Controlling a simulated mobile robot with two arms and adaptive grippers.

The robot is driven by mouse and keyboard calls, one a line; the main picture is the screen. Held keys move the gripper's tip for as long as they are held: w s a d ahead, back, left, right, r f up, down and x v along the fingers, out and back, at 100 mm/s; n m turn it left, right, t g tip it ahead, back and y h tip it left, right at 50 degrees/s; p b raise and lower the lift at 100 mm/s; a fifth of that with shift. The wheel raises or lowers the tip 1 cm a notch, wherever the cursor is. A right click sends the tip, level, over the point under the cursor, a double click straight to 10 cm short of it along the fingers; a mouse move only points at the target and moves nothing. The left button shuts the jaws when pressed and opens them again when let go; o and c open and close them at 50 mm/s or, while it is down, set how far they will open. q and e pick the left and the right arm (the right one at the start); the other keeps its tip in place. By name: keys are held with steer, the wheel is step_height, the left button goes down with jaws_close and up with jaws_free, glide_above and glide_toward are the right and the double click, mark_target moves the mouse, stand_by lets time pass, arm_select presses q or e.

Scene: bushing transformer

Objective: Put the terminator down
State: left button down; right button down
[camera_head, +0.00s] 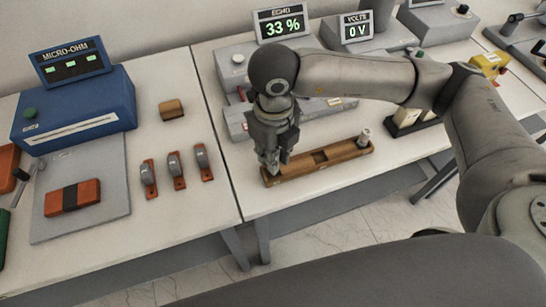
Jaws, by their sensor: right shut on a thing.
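My right gripper (274,165) points down at the left end of a long wooden tray (338,155) on the right-hand table. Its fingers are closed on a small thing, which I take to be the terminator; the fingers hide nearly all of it. I cannot tell whether it touches the tray. The tray has a square recess near its middle, and a small grey metal cylinder (364,138) stands upright at its right end. My left gripper is not in view.
Behind the tray are grey instruments with an ECHO display (282,24) reading 33 % and a VOLTS display (356,27). On the left table are a blue micro-ohm box (75,110), several red-based clamps (174,170) and a wooden block (171,109).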

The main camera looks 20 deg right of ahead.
steer(key=f+p, duration=0.1)
steer(key=f, duration=0.2)
steer(key=shift+w+f+p, duration=0.1)
steer(key=shift+w+p, duration=0.2)
steer(key=shift+p, duration=0.1)
steer(key=shift+d+f, duration=0.1)
steer(key=shift+f, duration=0.15)
steer(key=shift+f, duration=0.1)
steer(key=shift+f, duration=0.15)
steer(key=c, duration=1.3)
jaws_free()
